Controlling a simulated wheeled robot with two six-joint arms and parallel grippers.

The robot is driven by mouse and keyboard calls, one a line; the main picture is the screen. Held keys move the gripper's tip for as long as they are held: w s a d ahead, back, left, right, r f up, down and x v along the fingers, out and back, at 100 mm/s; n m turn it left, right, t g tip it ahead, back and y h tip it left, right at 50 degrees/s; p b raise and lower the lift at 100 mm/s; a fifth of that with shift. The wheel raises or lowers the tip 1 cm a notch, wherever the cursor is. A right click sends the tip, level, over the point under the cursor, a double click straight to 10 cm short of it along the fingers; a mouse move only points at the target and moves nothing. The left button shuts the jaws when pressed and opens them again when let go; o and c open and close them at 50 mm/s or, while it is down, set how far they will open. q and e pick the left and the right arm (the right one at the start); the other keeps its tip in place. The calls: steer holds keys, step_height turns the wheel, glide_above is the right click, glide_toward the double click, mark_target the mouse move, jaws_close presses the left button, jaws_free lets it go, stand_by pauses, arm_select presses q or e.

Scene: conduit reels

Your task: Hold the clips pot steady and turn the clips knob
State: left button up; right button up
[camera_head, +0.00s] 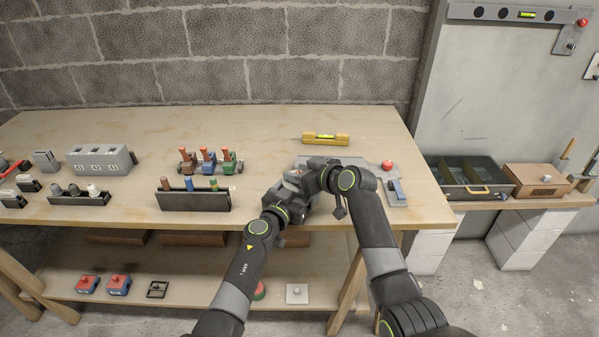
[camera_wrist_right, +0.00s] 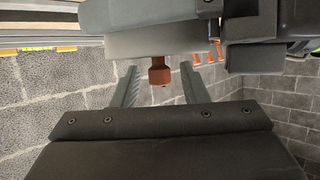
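In the right wrist view an orange-brown knob (camera_wrist_right: 159,74) sticks out from a grey body (camera_wrist_right: 150,42), which looks like the clips pot. My right gripper (camera_wrist_right: 159,68) is open, with one finger on each side of the knob and gaps visible. In the head view both wrists meet above the front of the bench, my left gripper (camera_head: 295,192) beside my right gripper (camera_head: 316,172). They hide the pot and knob there.
On the wooden bench (camera_head: 250,125), left of my grippers, stand a black rack (camera_head: 195,201) and several coloured-handled pieces (camera_head: 208,160). Behind is a yellow level (camera_head: 326,139).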

jaws_close()
steer(key=shift+m+t+h, duration=1.4)
steer(key=shift+m+h, duration=0.8)
jaws_free()
step_height(320, 180, up, 10)
